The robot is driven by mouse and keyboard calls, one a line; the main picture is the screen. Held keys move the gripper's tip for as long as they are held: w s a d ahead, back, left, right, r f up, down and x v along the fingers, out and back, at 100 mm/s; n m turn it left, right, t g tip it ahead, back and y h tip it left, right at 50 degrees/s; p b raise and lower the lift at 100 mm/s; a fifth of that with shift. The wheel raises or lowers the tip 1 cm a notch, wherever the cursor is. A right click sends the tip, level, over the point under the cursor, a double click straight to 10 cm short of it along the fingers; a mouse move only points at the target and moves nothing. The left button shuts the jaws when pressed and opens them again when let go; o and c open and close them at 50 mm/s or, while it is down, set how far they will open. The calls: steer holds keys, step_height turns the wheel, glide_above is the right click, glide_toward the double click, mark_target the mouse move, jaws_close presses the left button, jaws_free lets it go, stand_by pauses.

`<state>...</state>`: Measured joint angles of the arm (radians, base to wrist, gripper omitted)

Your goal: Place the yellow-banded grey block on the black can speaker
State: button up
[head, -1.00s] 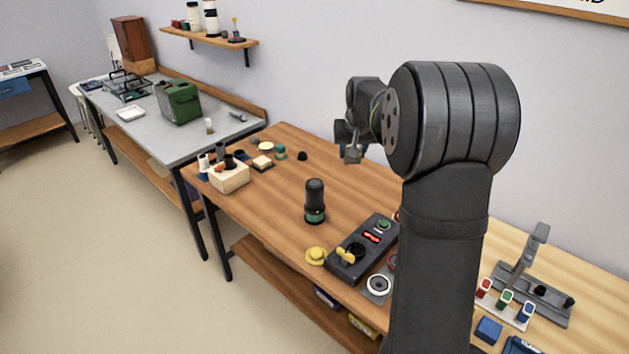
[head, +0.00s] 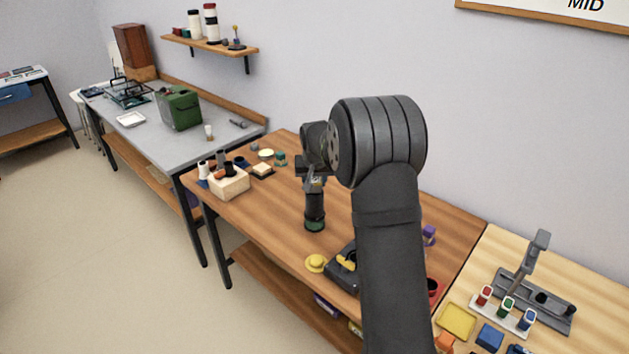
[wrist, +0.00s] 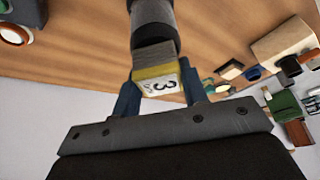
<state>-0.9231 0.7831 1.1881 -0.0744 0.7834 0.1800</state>
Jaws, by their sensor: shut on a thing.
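The black can speaker (head: 315,212) stands upright on the brown wooden table, with a green band near its base. My gripper (head: 315,184) is right above its top. In the wrist view my gripper (wrist: 158,88) is shut on the yellow-banded grey block (wrist: 156,60), one blue finger on each side. The block shows a white label with dark marks. The can (wrist: 153,16) lies directly beyond the block, and their outlines meet. I cannot tell whether they touch. In the head view the block is too small and covered to make out well.
A yellow knob (head: 316,263) and a dark control box (head: 342,277), partly behind my arm, are near the can. A pale wooden holder (head: 229,182) stands to the left. Bare tabletop (head: 268,220) lies between holder and can.

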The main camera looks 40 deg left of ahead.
steer(key=shift+f, duration=0.15)
steer(key=o, duration=1)
steer(key=v, duration=1.2)
steer(key=x, duration=1.2)
steer(key=shift+r, duration=1.6)
